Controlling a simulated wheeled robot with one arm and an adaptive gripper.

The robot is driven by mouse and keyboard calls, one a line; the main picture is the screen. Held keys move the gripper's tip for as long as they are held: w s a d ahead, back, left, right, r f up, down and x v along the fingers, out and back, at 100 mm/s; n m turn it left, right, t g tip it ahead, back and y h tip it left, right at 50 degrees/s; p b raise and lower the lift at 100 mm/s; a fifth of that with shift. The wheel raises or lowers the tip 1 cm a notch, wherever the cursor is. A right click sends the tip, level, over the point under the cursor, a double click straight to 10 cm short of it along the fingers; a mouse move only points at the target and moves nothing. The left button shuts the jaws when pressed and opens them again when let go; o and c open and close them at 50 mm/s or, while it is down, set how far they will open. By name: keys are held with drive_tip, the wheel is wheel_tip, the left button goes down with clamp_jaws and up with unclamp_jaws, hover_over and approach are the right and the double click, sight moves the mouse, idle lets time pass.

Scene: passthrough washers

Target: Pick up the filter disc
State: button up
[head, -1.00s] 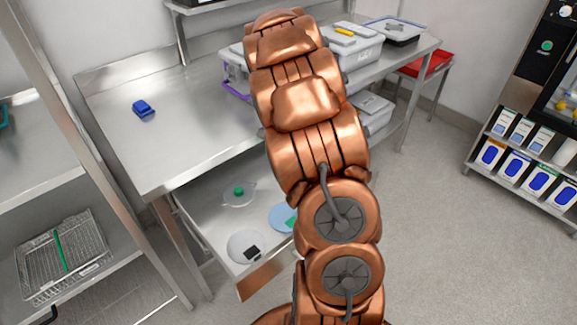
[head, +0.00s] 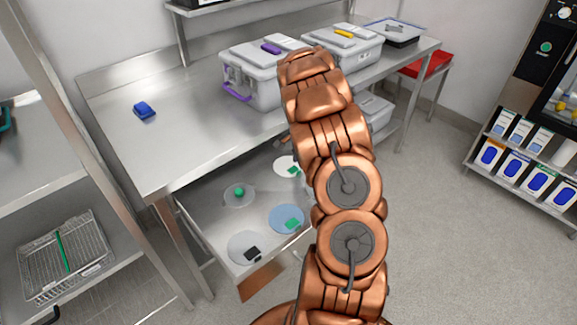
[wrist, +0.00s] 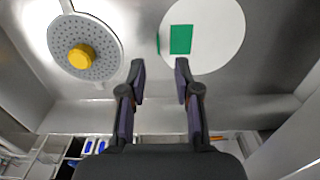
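Several round discs lie in the open drawer. In the head view these are a white disc with a green tab (head: 284,164), a blue disc with a green tab (head: 285,219), a clear disc with a green knob (head: 238,197) and a pale disc with a black tab (head: 243,247). In the wrist view a white disc with a green tab (wrist: 215,32) is ahead and right; a grey perforated disc with a yellow knob (wrist: 103,66) is left. No label shows which is the filter disc. My gripper (wrist: 160,80) is open and empty, apart from both; my arm hides it in the head view.
The drawer (head: 212,222) is pulled out below a steel table (head: 200,137). Lidded boxes (head: 253,85) stand at the table's back, and a blue block (head: 144,110) lies left. A rack with a wire basket (head: 62,262) is far left.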

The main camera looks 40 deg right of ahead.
sight(288, 164)
drive_tip(key=shift+a+f+p, duration=0.1)
drive_tip(key=shift+f+p, duration=0.6)
drive_tip(key=shift+f, duration=1.4)
clamp_jaws()
